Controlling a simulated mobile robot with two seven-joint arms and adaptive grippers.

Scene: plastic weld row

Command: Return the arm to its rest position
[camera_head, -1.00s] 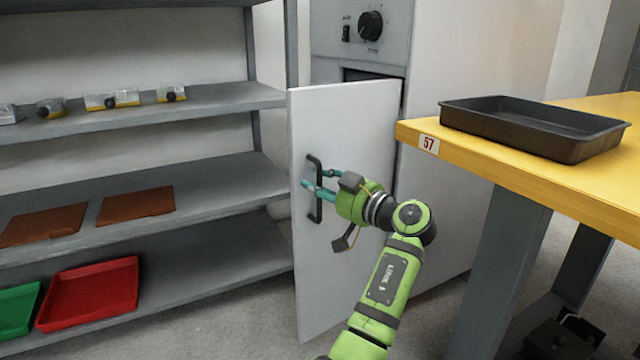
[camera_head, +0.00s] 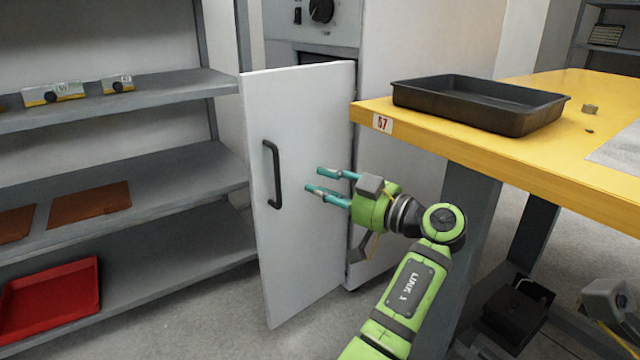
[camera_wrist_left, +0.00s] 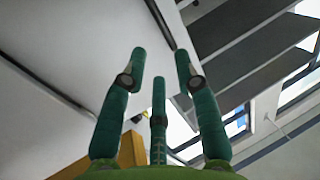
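My left arm is green and reaches up from the bottom of the head view. Its gripper (camera_head: 328,183) has teal fingers, which are spread and empty. It is to the right of the black handle (camera_head: 272,174) on the white cabinet door (camera_head: 300,215) and apart from it. The door stands ajar. In the left wrist view the teal fingers (camera_wrist_left: 160,85) are apart with nothing between them.
A yellow table (camera_head: 475,145) with a black tray (camera_head: 480,103) stands close on the right of my arm. Grey shelves (camera_head: 130,195) with a red tray (camera_head: 50,298) and brown sheets (camera_head: 90,203) are on the left. Grey floor lies between.

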